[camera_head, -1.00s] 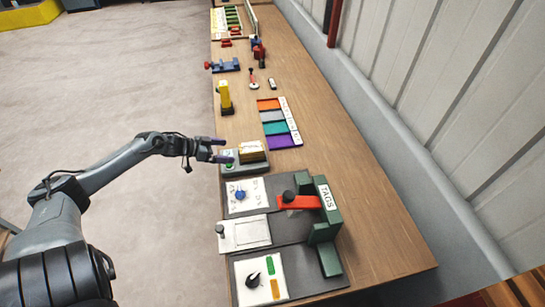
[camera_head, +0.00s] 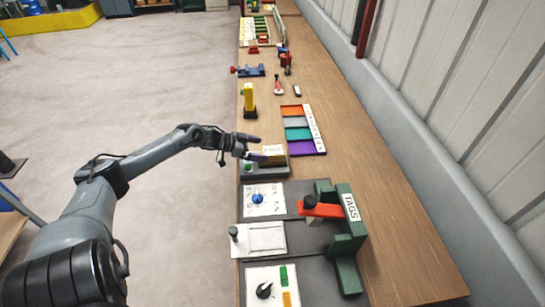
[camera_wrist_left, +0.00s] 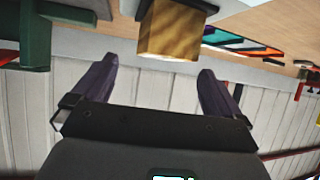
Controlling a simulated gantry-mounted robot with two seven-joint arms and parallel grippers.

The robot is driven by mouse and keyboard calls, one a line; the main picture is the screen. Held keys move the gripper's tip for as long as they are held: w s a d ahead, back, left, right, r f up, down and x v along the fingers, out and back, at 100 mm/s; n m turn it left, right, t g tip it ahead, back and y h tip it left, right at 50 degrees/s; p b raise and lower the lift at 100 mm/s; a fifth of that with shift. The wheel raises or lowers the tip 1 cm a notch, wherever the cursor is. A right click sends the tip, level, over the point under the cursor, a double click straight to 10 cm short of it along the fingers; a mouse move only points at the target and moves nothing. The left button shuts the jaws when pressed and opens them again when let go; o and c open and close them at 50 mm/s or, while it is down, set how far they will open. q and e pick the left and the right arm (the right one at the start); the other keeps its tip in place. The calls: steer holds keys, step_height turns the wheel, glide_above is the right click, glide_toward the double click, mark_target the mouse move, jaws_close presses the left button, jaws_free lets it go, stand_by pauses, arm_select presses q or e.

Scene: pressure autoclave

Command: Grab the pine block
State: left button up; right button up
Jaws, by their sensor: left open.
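The pine block (camera_head: 275,151) is a light wooden block on a small grey-green device (camera_head: 264,166) on the bench. My left gripper (camera_head: 256,147) is open beside the block on its left side, with one finger overlapping it in the head view. In the left wrist view the block (camera_wrist_left: 172,30) shows at the top centre, ahead of and between the two open purple fingers (camera_wrist_left: 150,90). Nothing is between the fingers. My right gripper is not in view.
A green tag press (camera_head: 346,250) with a red lever stands on the near bench. A coloured tray (camera_head: 298,133) and a yellow upright tool (camera_head: 249,102) lie beyond the block. The wall runs along the right. Open floor (camera_head: 150,90) is at left.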

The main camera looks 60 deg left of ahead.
mark_target(271, 150)
arm_select(q)
steer(key=shift+b+x, duration=0.85)
steer(key=shift+x, duration=0.8)
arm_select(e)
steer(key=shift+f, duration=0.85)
arm_select(q)
steer(key=shift+x, duration=0.95)
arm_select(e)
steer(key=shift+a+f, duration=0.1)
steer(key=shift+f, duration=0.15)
arm_select(q)
steer(key=shift+a+r, duration=0.1)
steer(key=shift+a, duration=0.05)
steer(key=shift+w, duration=0.1)
steer(key=c, duration=1.3)
steer(key=shift+o, duration=0.2)
steer(key=shift+r, duration=0.2)
